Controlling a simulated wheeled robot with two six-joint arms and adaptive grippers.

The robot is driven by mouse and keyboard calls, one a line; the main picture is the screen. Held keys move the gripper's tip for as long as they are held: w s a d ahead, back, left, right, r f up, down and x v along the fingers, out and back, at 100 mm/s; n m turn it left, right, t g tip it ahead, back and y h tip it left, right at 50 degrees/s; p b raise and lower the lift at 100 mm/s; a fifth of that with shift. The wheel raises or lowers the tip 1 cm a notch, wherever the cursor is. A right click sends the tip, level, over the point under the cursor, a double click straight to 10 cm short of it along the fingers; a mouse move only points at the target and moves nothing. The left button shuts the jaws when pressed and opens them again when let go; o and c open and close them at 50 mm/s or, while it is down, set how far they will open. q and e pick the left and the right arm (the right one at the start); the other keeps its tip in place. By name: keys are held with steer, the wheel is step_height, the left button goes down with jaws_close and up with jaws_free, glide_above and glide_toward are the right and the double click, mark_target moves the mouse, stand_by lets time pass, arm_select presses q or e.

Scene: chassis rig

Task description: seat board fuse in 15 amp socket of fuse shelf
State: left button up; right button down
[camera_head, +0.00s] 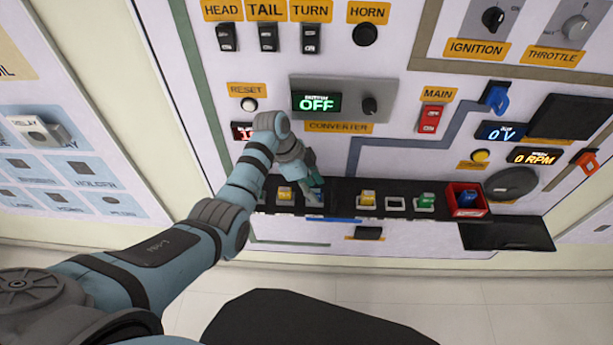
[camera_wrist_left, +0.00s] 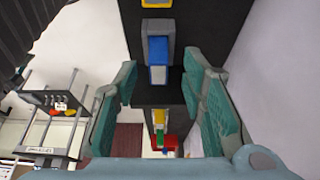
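The fuse shelf (camera_head: 340,199) is a black ledge on the panel with a row of pale-framed sockets. My left gripper (camera_head: 312,182) is at its left part. In the left wrist view its fingers (camera_wrist_left: 160,78) are spread with visible gaps on both sides of a blue fuse (camera_wrist_left: 158,50), which is in a grey socket frame on the shelf. Yellow fuses (camera_head: 285,193) (camera_head: 368,198) and a green fuse (camera_head: 426,200) sit in other sockets. One socket (camera_head: 396,204) is empty. Amp labels are not readable. My right gripper is not in view.
A red bin (camera_head: 476,210) holding a blue piece (camera_head: 467,197) is at the shelf's right end. The converter box (camera_head: 345,98), reading OFF, juts out above the shelf.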

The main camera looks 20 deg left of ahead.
arm_select(q)
steer(key=v, duration=1)
steer(key=shift+r, duration=0.2)
steer(key=shift+s+a+f, duration=0.1)
